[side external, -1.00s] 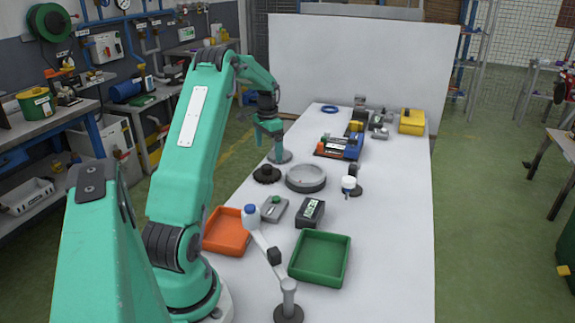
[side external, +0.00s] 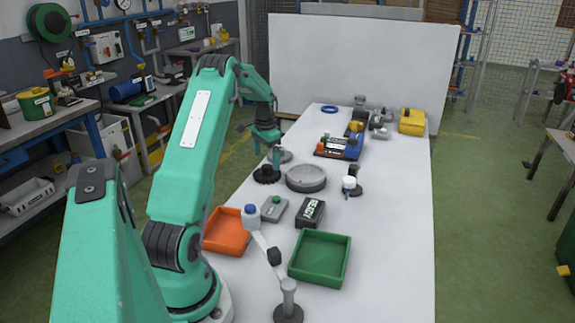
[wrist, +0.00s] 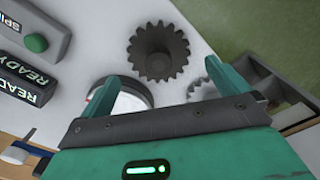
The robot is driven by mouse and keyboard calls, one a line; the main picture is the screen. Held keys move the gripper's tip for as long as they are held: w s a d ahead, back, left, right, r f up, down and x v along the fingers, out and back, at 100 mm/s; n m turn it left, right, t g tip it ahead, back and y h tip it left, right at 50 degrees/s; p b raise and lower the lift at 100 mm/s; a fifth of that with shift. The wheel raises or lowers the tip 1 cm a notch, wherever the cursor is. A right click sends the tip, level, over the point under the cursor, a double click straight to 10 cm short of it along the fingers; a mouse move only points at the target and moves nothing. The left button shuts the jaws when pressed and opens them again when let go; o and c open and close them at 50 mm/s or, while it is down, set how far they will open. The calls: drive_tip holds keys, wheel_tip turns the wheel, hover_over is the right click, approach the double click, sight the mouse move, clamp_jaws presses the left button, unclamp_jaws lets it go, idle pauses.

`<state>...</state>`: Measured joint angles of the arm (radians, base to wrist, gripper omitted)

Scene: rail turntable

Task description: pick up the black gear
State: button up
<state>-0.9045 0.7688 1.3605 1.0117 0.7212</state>
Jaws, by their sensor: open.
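The black gear (side external: 267,175) lies flat on the white table, left of the round grey turntable (side external: 306,179). In the wrist view the black gear (wrist: 159,52) is whole and dark, just beyond the fingertips. My gripper (side external: 266,157) is over the gear in the side view, pointing down, and its fingers partly cover it. In the wrist view my gripper (wrist: 170,84) is open with nothing between its two green fingers. I cannot tell the exact height of the fingertips above the gear.
A grey gear (wrist: 202,88) lies close by, partly behind the right finger. A READY box (side external: 310,212), a grey button box (side external: 274,208), an orange tray (side external: 228,242) and a green tray (side external: 320,282) stand nearer. The table's right side is mostly clear.

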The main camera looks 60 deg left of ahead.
sight(268, 166)
drive_tip(key=shift+w+f, duration=0.1)
drive_tip(key=shift+f, duration=2.35)
drive_tip(key=shift+r, duration=0.1)
drive_tip(key=c, duration=1.1)
